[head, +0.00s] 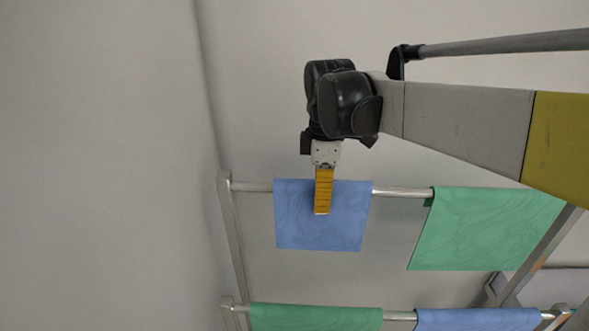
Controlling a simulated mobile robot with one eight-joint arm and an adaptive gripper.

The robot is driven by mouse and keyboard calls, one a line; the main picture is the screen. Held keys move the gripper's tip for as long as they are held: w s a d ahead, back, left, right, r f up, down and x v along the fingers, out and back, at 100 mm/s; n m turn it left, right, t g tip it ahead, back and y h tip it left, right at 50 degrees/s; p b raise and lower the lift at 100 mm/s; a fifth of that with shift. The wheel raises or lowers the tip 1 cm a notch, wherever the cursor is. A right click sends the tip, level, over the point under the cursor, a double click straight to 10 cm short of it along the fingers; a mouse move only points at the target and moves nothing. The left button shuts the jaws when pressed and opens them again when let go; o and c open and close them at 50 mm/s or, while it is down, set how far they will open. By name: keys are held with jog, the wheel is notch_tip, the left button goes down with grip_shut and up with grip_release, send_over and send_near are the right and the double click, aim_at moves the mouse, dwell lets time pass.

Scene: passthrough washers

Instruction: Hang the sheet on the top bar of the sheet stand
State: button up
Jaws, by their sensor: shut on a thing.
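A blue sheet (290,225) is at the left part of the stand's top bar (400,193). It hangs flat and covers a stretch of the bar, its top edge slightly above the bar's line. I cannot tell whether it is over the bar or just in front of it. My gripper (322,210) comes from above and is shut on the blue sheet, with its orange finger lying down the sheet's front near the upper middle. The finger behind the sheet is hidden.
A green sheet (488,230) hangs over the top bar to the right, with bare bar between it and the blue one. Another green sheet (315,317) and another blue sheet (478,319) hang on a lower bar (399,316). The stand's left post (232,240) is close to a wall.

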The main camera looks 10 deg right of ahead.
jog(key=shift+f, duration=0.1)
jog(key=o, duration=1.2)
